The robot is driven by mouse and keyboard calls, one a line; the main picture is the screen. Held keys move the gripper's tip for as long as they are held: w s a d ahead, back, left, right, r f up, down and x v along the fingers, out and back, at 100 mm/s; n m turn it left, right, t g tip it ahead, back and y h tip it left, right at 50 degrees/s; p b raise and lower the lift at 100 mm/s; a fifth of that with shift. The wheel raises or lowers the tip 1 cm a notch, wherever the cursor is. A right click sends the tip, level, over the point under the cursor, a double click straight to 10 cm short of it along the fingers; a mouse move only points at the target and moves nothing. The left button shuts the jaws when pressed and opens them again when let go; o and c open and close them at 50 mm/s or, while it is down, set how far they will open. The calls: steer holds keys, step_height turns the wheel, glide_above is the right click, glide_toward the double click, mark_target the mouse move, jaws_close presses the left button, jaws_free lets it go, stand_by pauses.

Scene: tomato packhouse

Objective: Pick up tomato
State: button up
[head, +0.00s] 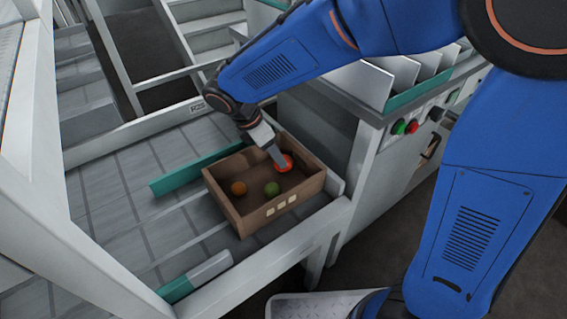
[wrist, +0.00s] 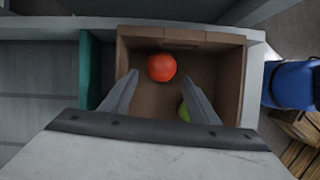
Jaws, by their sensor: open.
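A brown box (head: 240,217) on the conveyor holds an orange tomato (head: 238,188), a green tomato (head: 271,189) and a red tomato (head: 287,160). My gripper (head: 281,165) reaches down into the box at the red tomato and partly covers it. In the wrist view the red tomato (wrist: 161,67) lies ahead of my open gripper (wrist: 163,80), near the box wall. The green tomato (wrist: 184,111) shows partly, beside and behind the right finger. The orange tomato is hidden in the wrist view. Whether the fingers touch the red tomato, I cannot tell.
Teal guides (head: 195,168) flank the box on the conveyor (head: 120,190). A grey machine with red and green buttons (head: 406,127) stands to the right. Stairs (head: 205,35) are at the back. The conveyor left of the box is clear.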

steer(key=shift+d+x, duration=0.15)
steer(key=shift+x, duration=1.25)
steer(key=shift+d+x, duration=0.1)
steer(key=shift+x, duration=1.25)
steer(key=shift+w+r, duration=0.1)
steer(key=shift+c, duration=0.2)
steer(key=c, duration=0.5)
